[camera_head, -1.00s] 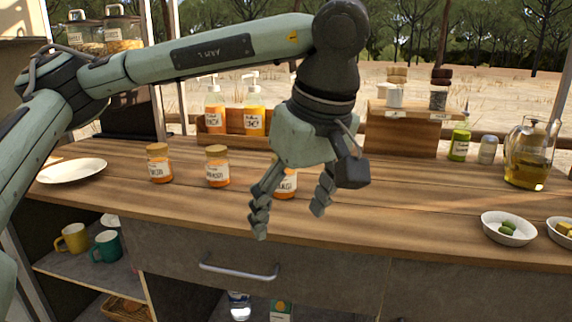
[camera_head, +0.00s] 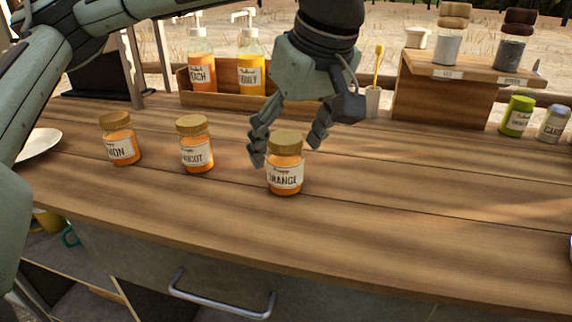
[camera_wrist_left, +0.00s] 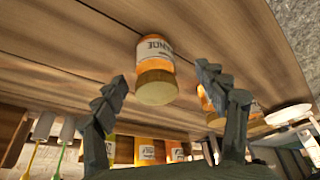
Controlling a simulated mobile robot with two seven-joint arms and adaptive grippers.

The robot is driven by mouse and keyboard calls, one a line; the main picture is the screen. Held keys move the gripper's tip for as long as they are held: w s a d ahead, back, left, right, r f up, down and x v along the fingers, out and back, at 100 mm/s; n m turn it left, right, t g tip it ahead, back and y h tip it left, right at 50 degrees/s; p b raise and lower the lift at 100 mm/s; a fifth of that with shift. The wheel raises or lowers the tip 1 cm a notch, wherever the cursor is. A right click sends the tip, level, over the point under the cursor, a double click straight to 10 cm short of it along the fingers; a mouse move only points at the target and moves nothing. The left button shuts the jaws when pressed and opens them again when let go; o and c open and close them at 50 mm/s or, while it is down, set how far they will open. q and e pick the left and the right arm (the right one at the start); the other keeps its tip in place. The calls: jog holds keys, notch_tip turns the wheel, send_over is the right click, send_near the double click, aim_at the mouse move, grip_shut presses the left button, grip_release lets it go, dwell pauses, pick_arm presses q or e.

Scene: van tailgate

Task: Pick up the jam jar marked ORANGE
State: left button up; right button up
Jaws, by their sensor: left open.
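The jam jar marked ORANGE (camera_head: 285,178) stands upright on the wooden counter, with a gold lid and orange contents. In the left wrist view the ORANGE jar (camera_wrist_left: 155,68) shows between and beyond the two fingertips. My left gripper (camera_head: 288,148) is open and empty, its fingers spread behind and above the jar in the head view. The fingers (camera_wrist_left: 162,82) do not appear to touch the jar. Two similar jars stand to its left: one whose label partly reads "ICOT" (camera_head: 196,146) and one partly reading "MON" (camera_head: 120,140). My right gripper is not in view.
A wooden rack with pump bottles marked PEACH (camera_head: 202,68) and HONEY (camera_head: 251,70) stands behind. A wooden riser (camera_head: 445,98) holds shakers at the back right. A white plate (camera_head: 38,144) lies at the left. The counter (camera_head: 420,200) right of the jar is clear.

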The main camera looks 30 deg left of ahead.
aim_at(286, 163)
pick_arm(q)
jog(key=x, duration=0.5)
jog(key=shift+w+d+b, duration=0.2)
jog(key=shift+w+b, duration=0.1)
jog(key=shift+b, duration=0.05)
jog(key=shift+a+f, duration=0.1)
jog(key=shift+f, duration=0.1)
jog(key=shift+w, duration=0.1)
jog(key=c, duration=1.5)
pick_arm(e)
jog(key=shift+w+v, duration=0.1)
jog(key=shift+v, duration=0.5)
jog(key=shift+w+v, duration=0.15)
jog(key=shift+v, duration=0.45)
pick_arm(q)
jog(key=shift+r, duration=0.15)
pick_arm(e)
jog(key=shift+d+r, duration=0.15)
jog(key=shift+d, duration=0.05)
